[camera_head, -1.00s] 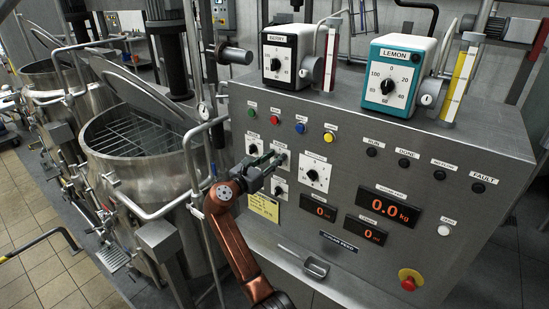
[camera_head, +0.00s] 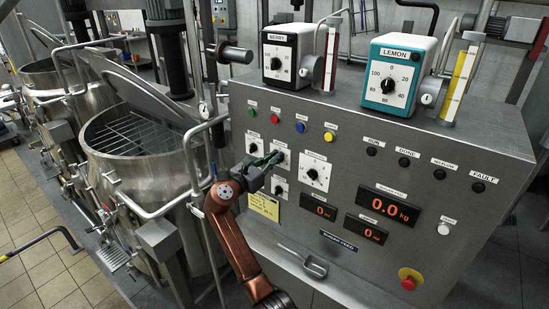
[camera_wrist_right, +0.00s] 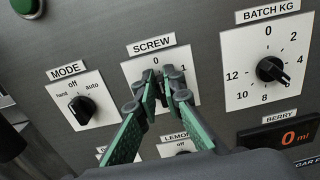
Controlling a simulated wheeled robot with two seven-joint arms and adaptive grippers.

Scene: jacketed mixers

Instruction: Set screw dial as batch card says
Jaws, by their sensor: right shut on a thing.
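The screw dial (camera_wrist_right: 134,72) is a black knob on a white plate under a SCREW label; 0 and 1 show above the fingers. My right gripper (camera_wrist_right: 162,88) is shut on the knob, with green-padded fingers either side. The fingers hide most of the knob and the lower scale, so I cannot read its pointer. In the head view my right gripper (camera_head: 276,158) is at the panel's upper left. A yellow card (camera_head: 263,206) is on the panel below the knobs; its writing is too small to read. My left gripper is not in view.
The mode knob (camera_wrist_right: 82,107) is left of the screw dial and the batch kg knob (camera_wrist_right: 270,69) is right. A lemon knob (camera_wrist_right: 182,153) is just below, partly hidden. A steel mixer (camera_head: 140,165) stands left of the panel. A red stop button (camera_head: 411,277) is lower right.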

